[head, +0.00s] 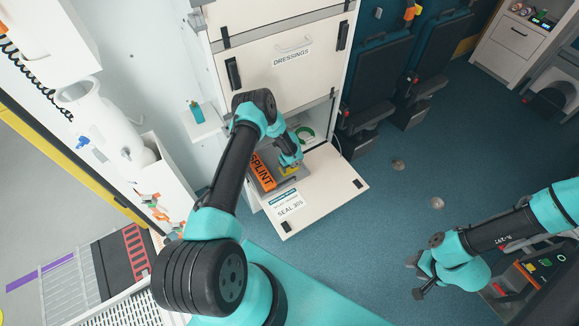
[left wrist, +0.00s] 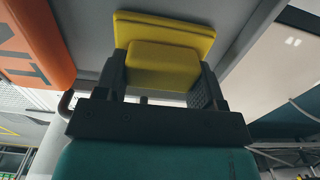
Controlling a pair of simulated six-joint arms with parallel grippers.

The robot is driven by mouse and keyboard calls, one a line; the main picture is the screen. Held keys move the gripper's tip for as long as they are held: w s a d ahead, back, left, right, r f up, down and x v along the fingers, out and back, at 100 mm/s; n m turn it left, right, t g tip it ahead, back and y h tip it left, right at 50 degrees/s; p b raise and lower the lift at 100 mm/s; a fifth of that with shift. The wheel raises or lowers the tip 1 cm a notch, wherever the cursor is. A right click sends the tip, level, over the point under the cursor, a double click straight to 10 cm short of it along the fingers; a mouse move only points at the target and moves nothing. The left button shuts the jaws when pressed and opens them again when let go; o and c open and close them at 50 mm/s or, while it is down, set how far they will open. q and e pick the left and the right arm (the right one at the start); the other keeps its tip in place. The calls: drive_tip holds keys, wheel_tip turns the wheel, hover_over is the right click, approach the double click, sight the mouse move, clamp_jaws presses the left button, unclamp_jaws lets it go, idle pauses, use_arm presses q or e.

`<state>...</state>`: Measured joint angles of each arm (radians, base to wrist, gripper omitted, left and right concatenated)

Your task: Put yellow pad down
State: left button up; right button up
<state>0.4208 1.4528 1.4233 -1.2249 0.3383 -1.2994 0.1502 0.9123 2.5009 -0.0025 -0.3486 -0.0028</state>
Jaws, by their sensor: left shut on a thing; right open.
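A yellow pad (left wrist: 165,50) sits between the two fingers of my left gripper (left wrist: 163,82) in the left wrist view. It has a flat plate with a thicker block on it. In the head view my left gripper (head: 291,160) is at the opened lower compartment of the white cabinet, above the grey surface inside the lowered door. Only a small part of the yellow pad (head: 290,171) shows there under the fingers. I cannot tell whether the pad touches the surface. My right gripper (head: 418,275) is open and empty, over the blue floor at the right.
An orange splint roll (head: 262,171) lies close to the left of my left gripper. The lowered door (head: 325,187) carries a "SEAL" label. A drawer marked DRESSINGS (head: 290,58) is above. Dark folding seats (head: 378,75) stand right of the cabinet. The blue floor is mostly clear.

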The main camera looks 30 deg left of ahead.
use_arm(q)
drive_tip(key=shift+f, duration=0.15)
drive_tip(key=o, duration=1)
drive_tip(key=shift+o, duration=0.2)
wheel_tip(320, 180, up, 12)
